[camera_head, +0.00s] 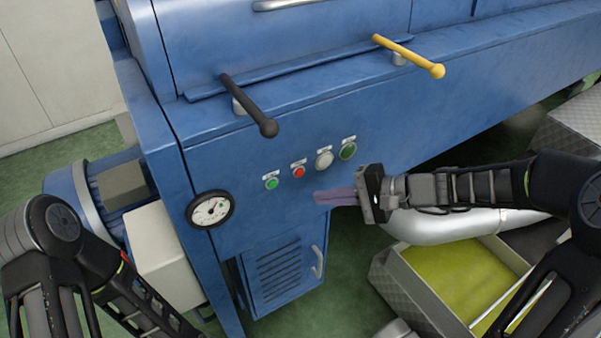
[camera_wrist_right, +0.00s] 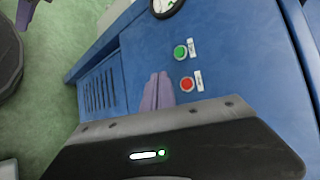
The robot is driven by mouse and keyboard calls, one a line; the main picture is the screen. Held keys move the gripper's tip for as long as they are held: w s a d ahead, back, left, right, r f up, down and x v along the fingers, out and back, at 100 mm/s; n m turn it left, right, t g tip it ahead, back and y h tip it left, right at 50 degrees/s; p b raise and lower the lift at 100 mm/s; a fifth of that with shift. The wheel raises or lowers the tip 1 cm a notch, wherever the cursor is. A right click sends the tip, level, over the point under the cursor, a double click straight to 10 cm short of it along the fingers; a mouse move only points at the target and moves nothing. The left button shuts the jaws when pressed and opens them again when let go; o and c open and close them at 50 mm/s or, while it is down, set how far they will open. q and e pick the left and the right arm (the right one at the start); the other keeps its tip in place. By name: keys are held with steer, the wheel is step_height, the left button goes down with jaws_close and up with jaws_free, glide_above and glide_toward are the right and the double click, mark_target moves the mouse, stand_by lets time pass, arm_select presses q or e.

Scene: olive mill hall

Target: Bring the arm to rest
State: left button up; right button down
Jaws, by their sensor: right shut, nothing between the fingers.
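My right gripper (camera_head: 322,197) reaches in from the right in the head view, in front of the blue machine's panel. Its purple fingers are shut with nothing between them. In the right wrist view its fingers (camera_wrist_right: 157,92) stand close together, left of a green and a red button. Whether they touch the panel I cannot tell. My left arm (camera_head: 110,275) comes in at the lower left, and its gripper end is outside the head view. A small purple piece at the top left of the right wrist view, likely my left gripper (camera_wrist_right: 26,10), is cut off by the edge.
The blue machine (camera_head: 260,235) carries a black-handled lever (camera_head: 247,103), a yellow lever (camera_head: 410,55), a row of buttons (camera_head: 299,172) and a round gauge (camera_head: 210,209). A pale pipe (camera_head: 450,228) and a metal bin (camera_head: 400,290) with yellow-green contents lie below my right arm.

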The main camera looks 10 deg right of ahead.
stand_by(0.3)
steer(key=s+d+f+n+g+h, duration=0.1)
steer(key=s+d+f+h, duration=0.25)
steer(key=f, duration=0.75)
steer(key=s+d+f+g+h, duration=0.2)
steer(key=s+f+h, duration=0.15)
steer(key=f, duration=0.75)
steer(key=s+a+f+n+g, duration=0.2)
steer(key=s+a+f+n, duration=0.4)
steer(key=s+a+f, duration=0.6)
steer(key=s+a, duration=0.1)
steer(key=s, duration=0.2)
steer(key=shift+n+g, duration=0.3)
